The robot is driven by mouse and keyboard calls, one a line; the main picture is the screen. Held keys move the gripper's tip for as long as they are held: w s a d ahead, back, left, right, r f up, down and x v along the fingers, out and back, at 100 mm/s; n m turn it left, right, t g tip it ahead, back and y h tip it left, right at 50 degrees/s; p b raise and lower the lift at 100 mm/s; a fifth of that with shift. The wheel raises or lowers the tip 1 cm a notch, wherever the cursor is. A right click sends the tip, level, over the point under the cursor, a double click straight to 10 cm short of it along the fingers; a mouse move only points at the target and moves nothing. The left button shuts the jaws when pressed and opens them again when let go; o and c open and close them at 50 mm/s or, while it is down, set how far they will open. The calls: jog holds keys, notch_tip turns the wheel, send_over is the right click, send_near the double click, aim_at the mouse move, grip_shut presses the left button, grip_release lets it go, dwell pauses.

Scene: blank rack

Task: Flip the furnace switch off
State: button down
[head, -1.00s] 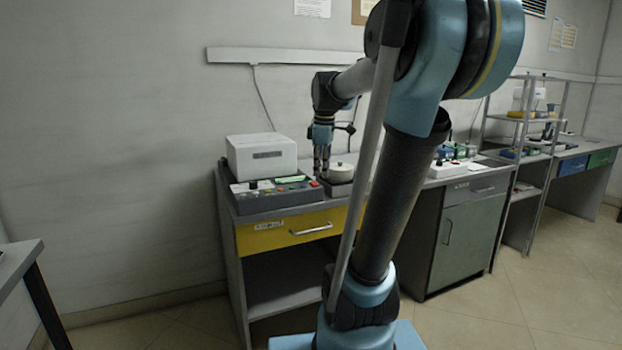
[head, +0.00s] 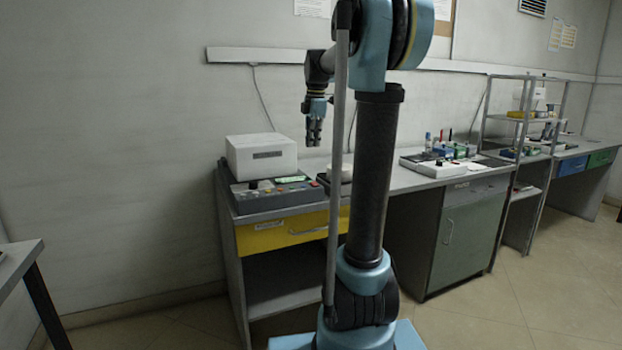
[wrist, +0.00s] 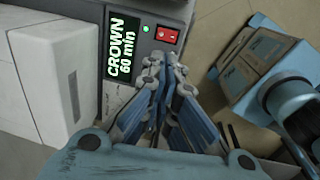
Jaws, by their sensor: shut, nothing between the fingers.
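The furnace switch (wrist: 167,35) is a small red rocker in the wrist view, beside a lit green lamp (wrist: 146,29) and a display (wrist: 122,52) reading "CROWN 60 min". It sits on the grey control panel (head: 249,203) in front of the white furnace box (head: 262,155). My gripper (wrist: 166,72) is shut and empty, its tips just below the switch in the wrist picture. In the head view my gripper (head: 314,132) hangs above the panel's right end, clear of it. Which way the rocker is tilted is hard to tell.
The panel stands on a bench with a yellow drawer (head: 285,232). A round white item (head: 346,171) is just right of the panel, partly hidden by my arm. Further right are a white device (head: 437,167), small bottles and a shelf rack (head: 522,119).

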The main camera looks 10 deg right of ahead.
aim_at(311, 183)
jog(key=f, duration=0.4)
jog(key=w+f, duration=0.1)
jog(key=f, duration=0.9)
jog(key=shift+w+a, duration=0.2)
jog(key=shift+w, duration=0.1)
jog(key=shift+d, duration=0.2)
